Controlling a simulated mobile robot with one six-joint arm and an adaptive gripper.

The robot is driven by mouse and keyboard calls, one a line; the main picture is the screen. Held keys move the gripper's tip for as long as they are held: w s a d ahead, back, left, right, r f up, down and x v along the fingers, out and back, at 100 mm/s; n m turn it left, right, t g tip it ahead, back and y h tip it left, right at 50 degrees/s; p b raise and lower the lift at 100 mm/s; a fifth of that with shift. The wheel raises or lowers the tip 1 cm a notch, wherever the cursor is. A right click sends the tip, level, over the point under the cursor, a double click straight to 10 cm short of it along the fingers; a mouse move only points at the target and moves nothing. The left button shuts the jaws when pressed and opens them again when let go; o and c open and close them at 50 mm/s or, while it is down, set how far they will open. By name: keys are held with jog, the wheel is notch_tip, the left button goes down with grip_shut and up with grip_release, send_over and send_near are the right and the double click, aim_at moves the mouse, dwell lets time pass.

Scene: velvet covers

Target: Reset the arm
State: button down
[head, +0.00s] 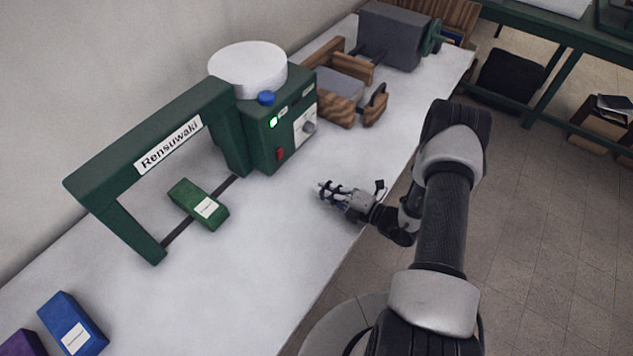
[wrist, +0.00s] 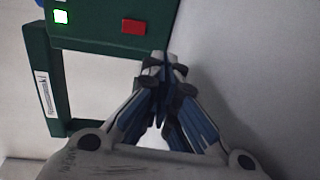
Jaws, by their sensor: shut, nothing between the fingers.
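My gripper (head: 326,190) is over the white bench top, near its front edge, to the right of the green block. In the wrist view my gripper (wrist: 165,68) shows its fingertips together with nothing between them. My arm is bent and reaches in from the right side of the head view. Beyond the fingers in the wrist view is the green machine (wrist: 105,38) with a lit green button and a red switch. I cannot tell the exact height of my gripper above the bench.
The green machine (head: 262,135) with a white round top (head: 247,68) and a labelled arch (head: 140,150) stands on the bench (head: 270,250). A green block (head: 196,203) lies under the arch. A blue block (head: 72,322) and a purple block (head: 20,344) lie front left. Wooden-sided devices stand at the back.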

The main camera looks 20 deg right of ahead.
dwell(0.5)
jog(key=a+r+n, duration=0.1)
jog(key=r+n+g+y, duration=0.1)
jog(key=r, duration=0.1)
jog(key=a+r+n+y, duration=0.1)
jog(key=r+n, duration=0.1)
jog(key=shift+w+a+r+g, duration=0.1)
jog(key=shift+w+a+g, duration=0.1)
jog(key=shift+a+g, duration=0.15)
jog(key=s+a+r+n+g+y, duration=0.1)
jog(key=s+a+r+n+g, duration=0.3)
jog(key=r+n, duration=0.3)
jog(key=s+a+r+n+g+y, duration=0.1)
jog(key=s+a+r+n+g, duration=0.1)
jog(key=a+r+n+g, duration=0.4)
jog(key=s+a+r+n+g+h, duration=0.2)
jog(key=s+r+n+h, duration=0.3)
jog(key=s+r+n, duration=0.5)
jog(key=s+d+r+n+t+h, duration=0.4)
jog(key=s+d+n+h, duration=0.4)
jog(key=n, duration=1.1)
jog(key=s+t+h, duration=0.1)
jog(key=s, duration=0.1)
jog(key=shift+s+d+r+n, duration=0.2)
jog(key=shift+s+r+n, duration=0.1)
jog(key=shift+s+r, duration=0.1)
jog(key=c, duration=2.3)
grip_release()
